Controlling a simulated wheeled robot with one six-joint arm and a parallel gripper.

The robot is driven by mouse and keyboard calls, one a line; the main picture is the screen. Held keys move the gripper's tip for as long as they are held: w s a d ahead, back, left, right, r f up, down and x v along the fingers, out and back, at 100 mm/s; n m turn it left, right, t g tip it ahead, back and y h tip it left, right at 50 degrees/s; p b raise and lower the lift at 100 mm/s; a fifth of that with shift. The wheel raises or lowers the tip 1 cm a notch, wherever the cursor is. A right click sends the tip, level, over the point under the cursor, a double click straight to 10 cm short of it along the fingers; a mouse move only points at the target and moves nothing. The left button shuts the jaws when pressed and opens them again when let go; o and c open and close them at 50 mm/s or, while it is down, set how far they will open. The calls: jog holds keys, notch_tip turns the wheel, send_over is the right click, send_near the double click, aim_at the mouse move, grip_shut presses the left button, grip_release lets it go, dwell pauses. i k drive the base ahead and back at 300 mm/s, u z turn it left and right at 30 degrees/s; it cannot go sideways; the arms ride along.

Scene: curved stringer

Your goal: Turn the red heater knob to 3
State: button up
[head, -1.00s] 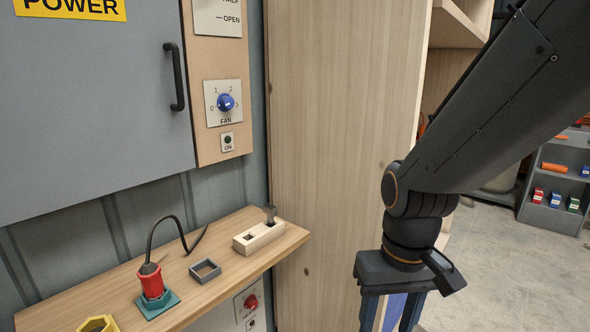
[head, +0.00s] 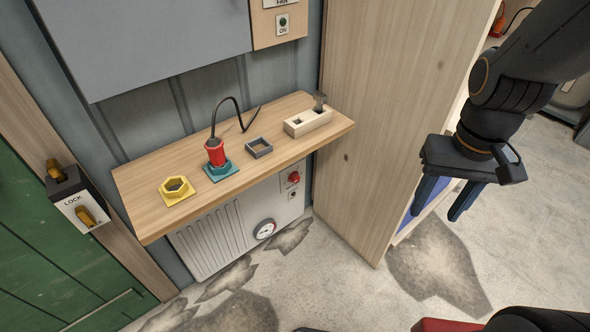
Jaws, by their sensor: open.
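The red heater knob (head: 293,177) sits on a pale panel at the right end of the white heater (head: 222,230), under the wooden shelf. It is small here, and its pointer and any numbers cannot be read. A small dark button or lamp (head: 292,195) is just below it. My gripper (head: 440,204) hangs at the right with its two dark blue fingers apart and pointing down. It is open and empty, well to the right of the knob, in front of the tall wooden panel.
The shelf (head: 150,225) juts out above the knob. It bears a yellow hex ring (head: 175,188), a red plug (head: 215,153), a grey square frame (head: 259,147) and a wooden block (head: 307,122). A round gauge (head: 264,229) is on the heater.

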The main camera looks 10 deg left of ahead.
aim_at(294, 177)
jog(key=u, duration=2)
jog(key=k, duration=0.75)
jog(key=z, duration=1.5)
